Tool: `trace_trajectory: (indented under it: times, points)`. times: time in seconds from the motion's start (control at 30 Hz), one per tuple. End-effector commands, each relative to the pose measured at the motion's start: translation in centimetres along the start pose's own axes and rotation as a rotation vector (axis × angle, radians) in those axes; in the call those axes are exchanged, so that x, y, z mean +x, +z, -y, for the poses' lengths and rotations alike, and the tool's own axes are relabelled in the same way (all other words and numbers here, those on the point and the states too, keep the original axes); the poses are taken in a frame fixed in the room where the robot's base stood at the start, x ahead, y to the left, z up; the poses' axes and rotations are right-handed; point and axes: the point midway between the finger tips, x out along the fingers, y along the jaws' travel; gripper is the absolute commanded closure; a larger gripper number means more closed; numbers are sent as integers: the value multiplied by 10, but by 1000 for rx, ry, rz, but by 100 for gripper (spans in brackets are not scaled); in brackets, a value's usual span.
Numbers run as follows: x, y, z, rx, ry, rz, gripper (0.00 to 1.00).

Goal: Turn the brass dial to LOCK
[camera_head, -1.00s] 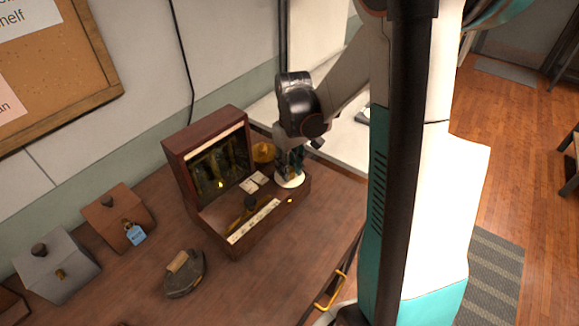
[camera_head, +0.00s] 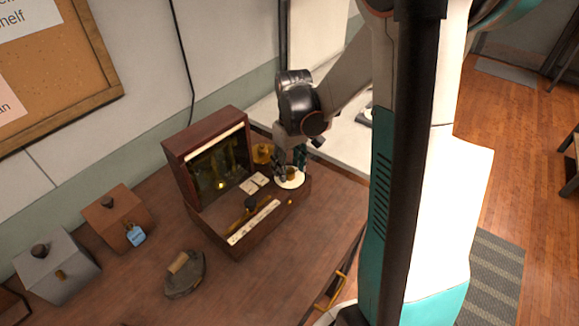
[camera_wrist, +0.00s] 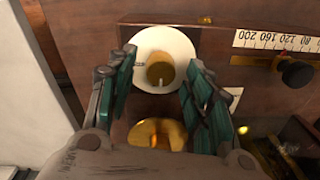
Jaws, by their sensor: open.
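The brass dial (camera_head: 291,174) is a round knob on a white round plate (camera_head: 291,184) at the right end of a wooden cabinet's base. In the wrist view the brass dial (camera_wrist: 160,70) shows with a small pale mark at its lower edge, on the white plate (camera_wrist: 148,40). No LOCK lettering is readable. My gripper (camera_head: 289,168) is open just above the dial. In the wrist view my gripper (camera_wrist: 163,62) has its teal fingers spread to either side of the dial, with a gap visible; whether a finger touches it I cannot tell.
The wooden cabinet (camera_head: 212,134) has a glass front and a numbered scale strip (camera_wrist: 275,40) with a black knob (camera_wrist: 294,72). A brass disc (camera_wrist: 157,133) lies behind the dial. A dark iron (camera_head: 184,274), brown box (camera_head: 118,217) and grey box (camera_head: 56,266) stand left.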

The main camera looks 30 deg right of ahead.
Motion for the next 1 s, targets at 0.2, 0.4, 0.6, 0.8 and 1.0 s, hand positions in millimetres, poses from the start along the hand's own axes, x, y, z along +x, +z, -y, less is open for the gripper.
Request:
trace_trajectory:
  times: [0.2,0.4,0.6,0.8,1.0]
  points:
    - [-35,0,0,0,0,0,53]
    - [-74,0,0,0,0,0,53]
    - [-102,0,0,0,0,0,53]
    - [-114,0,0,0,0,0,53]
    - [-115,0,0,0,0,0,53]
